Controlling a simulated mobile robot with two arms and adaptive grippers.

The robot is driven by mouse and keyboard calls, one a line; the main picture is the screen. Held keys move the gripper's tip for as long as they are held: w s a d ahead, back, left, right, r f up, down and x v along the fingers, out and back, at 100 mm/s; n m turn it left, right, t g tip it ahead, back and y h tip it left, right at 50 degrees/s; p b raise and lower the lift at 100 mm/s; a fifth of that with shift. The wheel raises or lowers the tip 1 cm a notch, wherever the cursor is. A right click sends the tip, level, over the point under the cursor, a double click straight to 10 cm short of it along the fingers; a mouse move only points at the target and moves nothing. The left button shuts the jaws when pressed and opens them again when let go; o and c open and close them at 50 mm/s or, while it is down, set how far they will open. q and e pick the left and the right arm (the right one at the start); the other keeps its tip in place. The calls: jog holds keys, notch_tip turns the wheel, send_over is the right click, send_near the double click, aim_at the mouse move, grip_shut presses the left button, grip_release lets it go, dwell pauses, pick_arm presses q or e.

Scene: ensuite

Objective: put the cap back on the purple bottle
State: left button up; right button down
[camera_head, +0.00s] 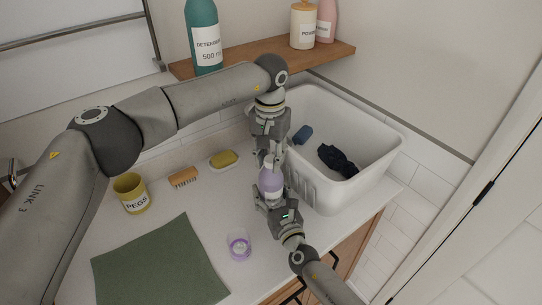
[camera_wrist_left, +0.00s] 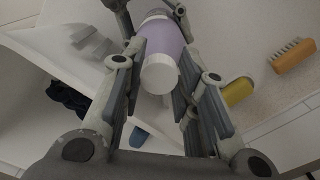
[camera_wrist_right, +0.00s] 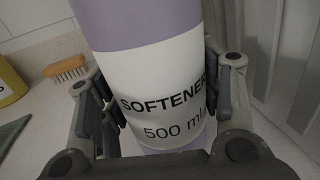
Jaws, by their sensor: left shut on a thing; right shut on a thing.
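The purple bottle (camera_head: 271,183) is upright over the counter, its label reading "SOFTENER 500 ml" in the right wrist view (camera_wrist_right: 165,85). My right gripper (camera_head: 272,199) is shut on the bottle's body from the front. My left gripper (camera_head: 270,160) comes down from above and is shut on the white cap (camera_wrist_left: 159,77) at the bottle's top. In the left wrist view the cap lines up with the purple body (camera_wrist_left: 162,38). I cannot tell whether the cap is seated on the neck. The neck is hidden.
A white basket (camera_head: 345,185) with dark cloth stands close at right. A small clear purple-tinted cup (camera_head: 238,246), green mat (camera_head: 160,265), yellow pegs cup (camera_head: 130,192), brush (camera_head: 184,177) and yellow sponge (camera_head: 224,159) are on the counter. A wooden shelf (camera_head: 265,60) holds bottles above.

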pick_arm(q)
jog(key=shift+m, duration=0.5)
jog(key=o, duration=0.6)
jog(key=shift+o, duration=0.2)
jog(key=shift+r, duration=2.25)
jog(key=shift+c, duration=0.3)
